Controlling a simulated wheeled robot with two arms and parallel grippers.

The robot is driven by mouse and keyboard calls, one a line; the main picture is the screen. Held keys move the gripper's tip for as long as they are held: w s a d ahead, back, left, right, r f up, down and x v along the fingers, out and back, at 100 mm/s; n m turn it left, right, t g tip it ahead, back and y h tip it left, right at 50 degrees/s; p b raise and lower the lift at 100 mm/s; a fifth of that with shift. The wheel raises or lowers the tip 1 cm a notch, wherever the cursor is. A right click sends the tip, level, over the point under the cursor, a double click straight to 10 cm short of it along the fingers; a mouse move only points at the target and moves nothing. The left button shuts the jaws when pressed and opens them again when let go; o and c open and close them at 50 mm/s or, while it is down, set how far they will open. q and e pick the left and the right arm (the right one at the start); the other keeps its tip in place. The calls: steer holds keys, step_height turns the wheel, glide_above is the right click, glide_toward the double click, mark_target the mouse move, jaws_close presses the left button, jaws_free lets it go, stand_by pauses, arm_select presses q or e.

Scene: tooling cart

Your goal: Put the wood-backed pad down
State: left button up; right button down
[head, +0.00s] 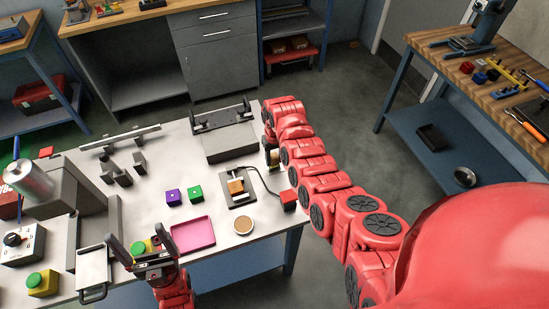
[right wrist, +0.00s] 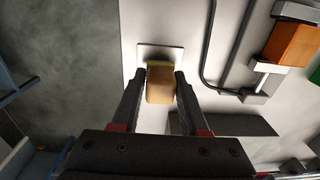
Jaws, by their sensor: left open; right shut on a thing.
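The wood-backed pad (right wrist: 160,86) is a small tan wooden block with a thin yellow-green layer at its far edge. My right gripper (right wrist: 161,80) is shut on it, one finger on each side. A pale square plate (right wrist: 161,50) shows beneath and beyond the pad on the table; I cannot tell whether the pad touches it. In the head view my right gripper (head: 271,158) is by the table's right edge, and the pad is mostly hidden there. My left gripper (head: 142,240) is open and empty, fingers upward, at the table's front near a pink tray (head: 193,236).
Left of my right gripper in the head view, a clamp fixture (head: 238,201) holds an orange-brown block (head: 236,187). A cable runs from it to a red box (head: 289,200). A grey machine (head: 228,139) stands behind.

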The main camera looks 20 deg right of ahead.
steer(key=shift+f, duration=0.5)
steer(key=shift+f, duration=0.25)
steer(key=shift+c, duration=2.1)
jaws_free()
steer(key=shift+r, duration=0.1)
